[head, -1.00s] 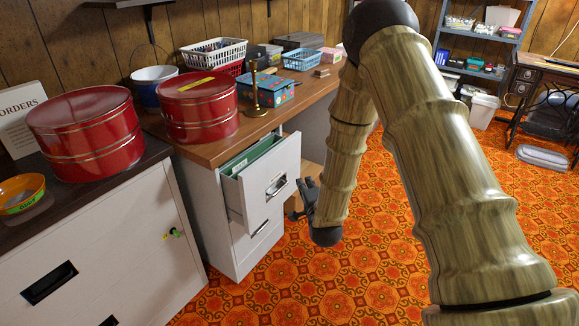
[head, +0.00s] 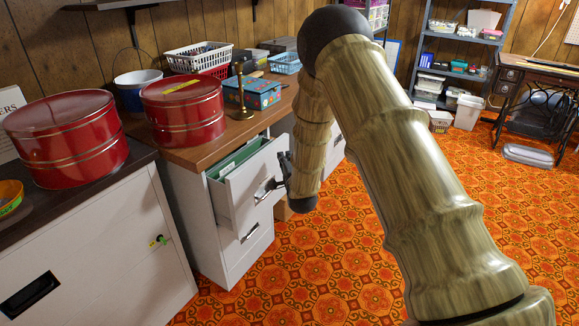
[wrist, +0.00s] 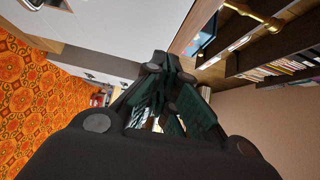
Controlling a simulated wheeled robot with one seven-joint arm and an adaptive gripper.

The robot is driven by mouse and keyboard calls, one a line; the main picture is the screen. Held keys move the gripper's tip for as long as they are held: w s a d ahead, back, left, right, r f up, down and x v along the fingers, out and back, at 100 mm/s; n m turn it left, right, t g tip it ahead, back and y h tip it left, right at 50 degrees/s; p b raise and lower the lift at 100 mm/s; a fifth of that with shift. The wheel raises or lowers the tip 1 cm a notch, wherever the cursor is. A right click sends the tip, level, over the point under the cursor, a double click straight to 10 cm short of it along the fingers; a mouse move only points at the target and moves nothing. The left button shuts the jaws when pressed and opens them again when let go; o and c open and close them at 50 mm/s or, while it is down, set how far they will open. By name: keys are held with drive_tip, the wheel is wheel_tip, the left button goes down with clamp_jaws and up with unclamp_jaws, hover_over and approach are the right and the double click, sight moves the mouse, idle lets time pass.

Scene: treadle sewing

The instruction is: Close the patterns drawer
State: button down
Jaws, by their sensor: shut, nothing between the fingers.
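The open upper drawer (head: 232,192) of the white cabinet under the wooden desk holds green folders (head: 240,158); I take it to be the patterns drawer. Its front carries a silver handle (head: 266,190).
On the desk stand a brass candlestick (head: 241,95), a blue floral box (head: 252,93) and a red tin (head: 184,112). A closed lower drawer (head: 250,235) is below. A white cabinet (head: 105,240) stands at left. Patterned carpet (head: 340,270) is free in front.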

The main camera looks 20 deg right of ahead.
sight(274, 147)
drive_tip(key=shift+w+a, duration=1.1)
drive_tip(key=shift+w, duration=0.15)
